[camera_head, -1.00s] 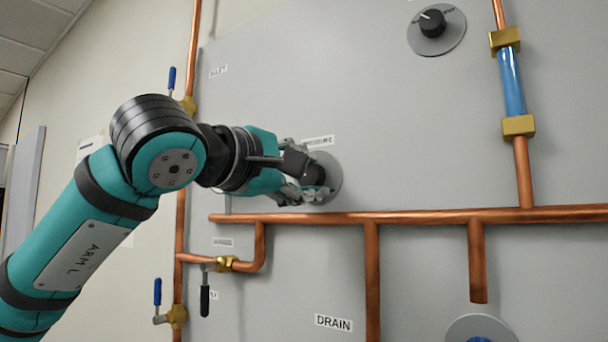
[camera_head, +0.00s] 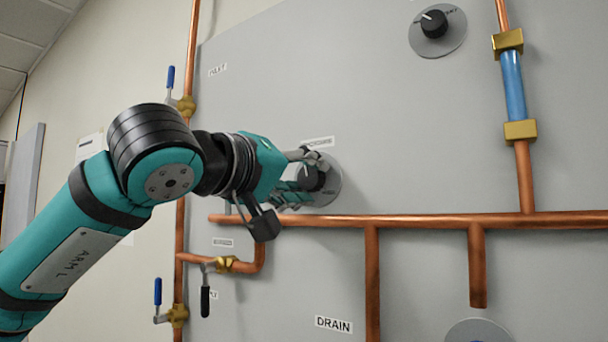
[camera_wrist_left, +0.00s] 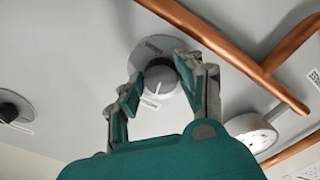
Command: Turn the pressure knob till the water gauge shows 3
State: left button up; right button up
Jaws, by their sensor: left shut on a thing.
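The pressure knob (camera_head: 313,179) is dark, on a round grey plate on the grey wall panel, under a small label. My left gripper (camera_head: 306,176) reaches it from the left and is shut on it, with a finger on either side. In the left wrist view the knob (camera_wrist_left: 160,77) sits between the fingertips (camera_wrist_left: 157,80), its white pointer line towards the bottom of the picture. A round, pale gauge-like body (camera_wrist_left: 253,133) shows at the right of that view; no reading can be made out. My right gripper is not in view.
A copper pipe (camera_head: 420,221) runs across just below the knob. Another dark knob (camera_head: 433,24) is at the upper right, left of a blue pipe section (camera_head: 513,86). Blue-handled valves are on the left pipe. A black-handled valve (camera_head: 205,300) hangs below my arm.

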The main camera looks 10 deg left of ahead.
pick_arm(q)
jog(key=shift+f+m, duration=0.2)
jog(key=shift+m, duration=0.8)
jog(key=o, duration=1.2)
jog(key=shift+c, duration=0.2)
jog(key=shift+r, duration=0.1)
jog(key=shift+s+a, duration=0.2)
jog(key=shift+s, duration=0.15)
jog(key=v, duration=1.1)
jog(key=shift+s, duration=0.1)
